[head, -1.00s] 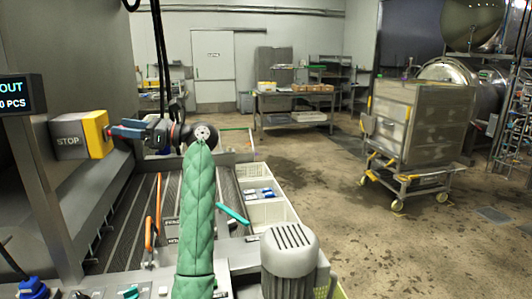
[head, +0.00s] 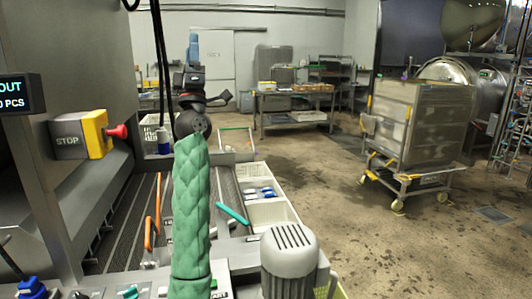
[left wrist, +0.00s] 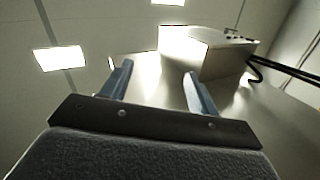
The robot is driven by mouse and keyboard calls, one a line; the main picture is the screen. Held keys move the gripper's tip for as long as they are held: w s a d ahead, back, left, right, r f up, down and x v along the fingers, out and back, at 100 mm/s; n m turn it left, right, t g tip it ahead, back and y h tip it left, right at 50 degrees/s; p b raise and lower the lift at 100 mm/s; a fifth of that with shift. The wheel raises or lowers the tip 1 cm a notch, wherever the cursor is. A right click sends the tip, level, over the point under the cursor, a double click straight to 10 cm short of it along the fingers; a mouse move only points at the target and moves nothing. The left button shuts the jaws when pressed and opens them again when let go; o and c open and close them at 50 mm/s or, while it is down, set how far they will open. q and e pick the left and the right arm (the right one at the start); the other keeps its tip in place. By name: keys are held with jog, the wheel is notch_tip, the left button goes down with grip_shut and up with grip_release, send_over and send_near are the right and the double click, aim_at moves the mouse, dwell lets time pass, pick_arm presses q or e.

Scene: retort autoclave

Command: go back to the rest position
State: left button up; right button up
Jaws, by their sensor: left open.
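My left arm, in a green quilted sleeve, rises through the middle of the head view. My left gripper (head: 194,47) points upward at its top, with its blue fingers in front of the far wall and door. In the left wrist view the two blue fingers (left wrist: 158,70) stand apart with nothing between them, facing the ceiling and a pale machine housing. The yellow and grey stop box (head: 82,135) with its red button (head: 118,131) is at the left, clear of the gripper. My right gripper is not in view.
A conveyor bed (head: 128,222) runs below the arm, with white bins (head: 272,213) beside it and a grey motor (head: 290,253) in front. A black cable (head: 160,60) hangs close by the gripper. A wheeled metal cart (head: 420,120) stands right; the floor between is open.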

pick_arm(q)
jog(key=d+f+m+g+h, duration=1)
jog(key=m+h, duration=0.4)
jog(key=m, duration=0.4)
jog(key=s+a+f+m+g+y, duration=0.1)
jog(key=s+a+f+g+y, duration=0.2)
jog(key=f, duration=1.1)
jog(key=s+f+g+y, duration=0.2)
jog(key=s+f+g, duration=0.25)
jog(key=f, duration=0.95)
jog(key=s+a+f+g+y, duration=0.2)
jog(key=s+f+g, duration=0.4)
jog(key=s+f, duration=1.5)
jog(key=s+a+f+g+y, duration=0.1)
jog(key=s+f+g, duration=0.4)
jog(key=s+f, duration=1.7)
jog(key=shift+s+a+g+y, duration=0.4)
jog(key=shift+s+a, duration=0.1)
jog(key=shift+s, duration=0.1)
jog(key=shift+f, duration=0.1)
